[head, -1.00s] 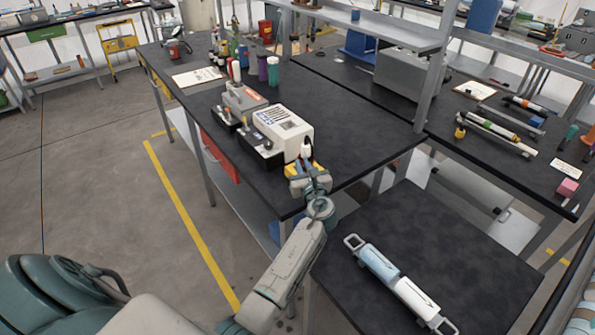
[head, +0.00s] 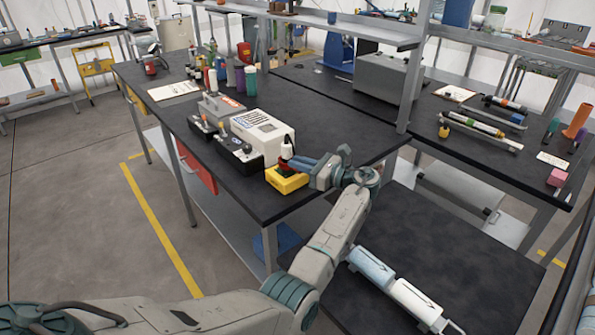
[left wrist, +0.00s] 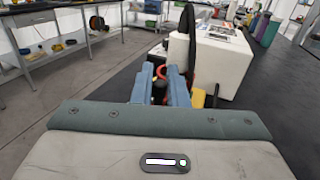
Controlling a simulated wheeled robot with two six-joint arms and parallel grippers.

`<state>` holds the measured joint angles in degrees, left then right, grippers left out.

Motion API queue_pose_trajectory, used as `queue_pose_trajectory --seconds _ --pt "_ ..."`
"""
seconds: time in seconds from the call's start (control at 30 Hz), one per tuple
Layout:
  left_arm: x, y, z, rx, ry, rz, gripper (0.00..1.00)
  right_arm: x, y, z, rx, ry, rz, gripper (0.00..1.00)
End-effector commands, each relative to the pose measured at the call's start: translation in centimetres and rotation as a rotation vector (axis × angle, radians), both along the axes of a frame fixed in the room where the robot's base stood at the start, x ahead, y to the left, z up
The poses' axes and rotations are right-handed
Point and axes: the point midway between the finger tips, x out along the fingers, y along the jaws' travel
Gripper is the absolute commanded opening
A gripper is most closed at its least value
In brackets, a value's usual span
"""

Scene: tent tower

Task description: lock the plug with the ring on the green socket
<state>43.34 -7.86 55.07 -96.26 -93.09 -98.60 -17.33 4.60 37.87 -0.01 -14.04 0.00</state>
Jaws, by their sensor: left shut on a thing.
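A yellow box (head: 288,182) sits at the near edge of the dark bench. A white plug (head: 287,150) stands upright above it. A red ring (left wrist: 161,72) shows around the plug's lower part in the left wrist view, between my fingers. My left gripper (head: 291,164) reaches in level from the right in the head view and is shut on the ring, just above the box. In the left wrist view its blue fingers (left wrist: 160,92) are on either side of a dark, red-topped part. The green socket cannot be made out; the fingers and ring cover that spot.
A white device (head: 263,133) and black boxes (head: 235,155) stand close behind and left of the yellow box. Bottles (head: 240,78) stand farther back. A lower dark table (head: 455,245) carries a blue-and-white cylinder (head: 385,275).

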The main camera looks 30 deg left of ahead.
Motion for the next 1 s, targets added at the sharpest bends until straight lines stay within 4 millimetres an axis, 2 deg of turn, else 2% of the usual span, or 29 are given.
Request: queue_pose_trajectory --seconds 0.13,0.6,0.63,0.7,1.0 --pt "0.2 -0.02 -0.12 0.0 0.001 0.029 0.0 -0.13 -0.01 -0.56 0.0 0.007 -0.001 0.36" --pt "0.25 -0.03 0.0 0.0 0.001 0.04 0.0 -0.45 -0.03 -0.59 0.0 0.01 -0.001 0.36" --pt "0.25 -0.02 0.0 0.0 0.001 0.04 0.17 -0.44 -0.02 -0.59 0.0 0.009 -0.001 0.36" --pt "0.24 -0.02 0.0 0.0 0.001 0.04 0.31 -0.43 -0.03 -0.59 0.0 0.009 0.0 0.36" --pt "0.24 -0.16 -0.05 -0.001 0.001 0.04 0.31 -0.42 -0.04 -0.66 0.0 0.008 0.0 0.36"
